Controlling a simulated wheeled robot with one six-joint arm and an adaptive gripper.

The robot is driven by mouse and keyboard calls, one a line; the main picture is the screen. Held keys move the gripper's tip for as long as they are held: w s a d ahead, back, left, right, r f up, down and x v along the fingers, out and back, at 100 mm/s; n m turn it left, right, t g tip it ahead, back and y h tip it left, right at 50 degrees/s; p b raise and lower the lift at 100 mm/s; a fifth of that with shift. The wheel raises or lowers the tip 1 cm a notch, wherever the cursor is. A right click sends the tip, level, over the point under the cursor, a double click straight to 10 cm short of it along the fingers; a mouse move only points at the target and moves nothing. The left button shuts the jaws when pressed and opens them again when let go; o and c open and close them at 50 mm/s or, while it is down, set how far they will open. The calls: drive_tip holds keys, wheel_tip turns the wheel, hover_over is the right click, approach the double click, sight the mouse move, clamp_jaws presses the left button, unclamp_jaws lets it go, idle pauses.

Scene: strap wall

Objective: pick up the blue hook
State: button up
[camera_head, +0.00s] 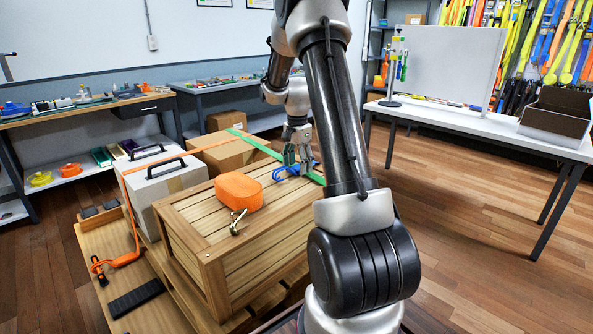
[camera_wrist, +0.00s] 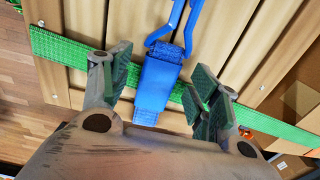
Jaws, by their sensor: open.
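The blue hook (camera_head: 290,172) lies on top of the slatted wooden crate (camera_head: 190,227), near its far right part. In the wrist view the hook (camera_wrist: 158,82) has a flat blue webbing body and a bent blue double-wire end pointing to the top edge. My gripper (camera_head: 298,152) is above the hook with its jaws pointing down. In the wrist view the open gripper (camera_wrist: 160,85) has one finger on each side of the webbing, with gaps on both sides. I cannot tell how far the fingertips are above the crate.
A green strap (camera_wrist: 65,48) runs across the crate, passing by the hook and both fingers. An orange strap bundle (camera_head: 239,191) with a metal hook (camera_head: 238,222) sits nearby on the crate. A white case (camera_head: 160,180) and cardboard box (camera_head: 222,155) stand behind.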

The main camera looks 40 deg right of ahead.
sight(297, 167)
drive_tip(key=shift+f, duration=0.25)
drive_tip(key=c, duration=1.2)
drive_tip(key=shift+r, duration=0.1)
wheel_tip(297, 167, up, 10)
drive_tip(key=shift+f, duration=0.1)
